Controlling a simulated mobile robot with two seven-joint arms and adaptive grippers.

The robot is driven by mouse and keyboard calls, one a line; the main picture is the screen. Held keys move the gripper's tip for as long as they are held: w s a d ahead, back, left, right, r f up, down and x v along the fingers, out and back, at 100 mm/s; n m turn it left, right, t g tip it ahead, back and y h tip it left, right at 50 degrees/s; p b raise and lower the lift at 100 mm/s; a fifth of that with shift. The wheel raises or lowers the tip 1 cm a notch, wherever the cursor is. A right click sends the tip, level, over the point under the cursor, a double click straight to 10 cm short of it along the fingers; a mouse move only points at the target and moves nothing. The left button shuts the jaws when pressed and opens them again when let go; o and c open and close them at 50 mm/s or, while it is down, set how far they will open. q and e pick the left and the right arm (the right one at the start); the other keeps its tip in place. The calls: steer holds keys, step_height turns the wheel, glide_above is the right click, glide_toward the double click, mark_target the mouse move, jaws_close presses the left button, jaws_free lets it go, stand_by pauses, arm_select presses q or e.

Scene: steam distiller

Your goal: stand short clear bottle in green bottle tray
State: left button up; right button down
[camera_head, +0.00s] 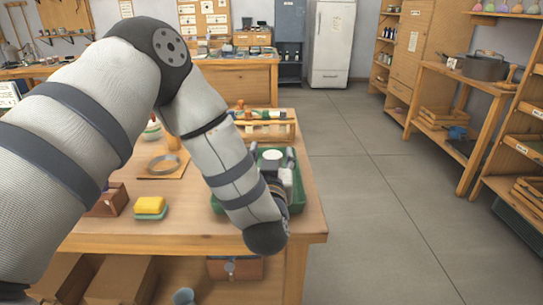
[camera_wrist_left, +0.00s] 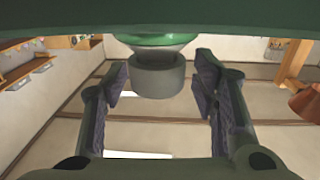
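My left arm reaches over the wooden table, and its gripper is mostly hidden behind the wrist in the head view. In the left wrist view the left gripper (camera_wrist_left: 163,90) is open, its fingers on either side of a grey cylindrical cap (camera_wrist_left: 158,78). A gap shows at the right finger; contact at the left is unclear. A pale, greenish clear part, possibly the short bottle, joins the cap, beside a green band across the top edge. The green bottle tray (camera_head: 297,192) is partly hidden by my arm in the head view. My right gripper is not in view.
A yellow sponge (camera_head: 150,205) and a brown box (camera_head: 107,200) are on the table (camera_head: 180,235) at left. A ring on a wooden board (camera_head: 163,164) lies farther back. A wooden rack (camera_head: 266,126) stands behind the tray. Open floor lies right of the table.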

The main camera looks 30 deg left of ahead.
arm_select(q)
steer(key=shift+s+d+r, duration=0.1)
steer(key=shift+s+d, duration=0.05)
steer(key=shift+s, duration=0.05)
steer(key=p+v, duration=0.1)
steer(key=v, duration=1)
steer(key=shift+s+d, duration=0.1)
steer(key=shift+s, duration=0.15)
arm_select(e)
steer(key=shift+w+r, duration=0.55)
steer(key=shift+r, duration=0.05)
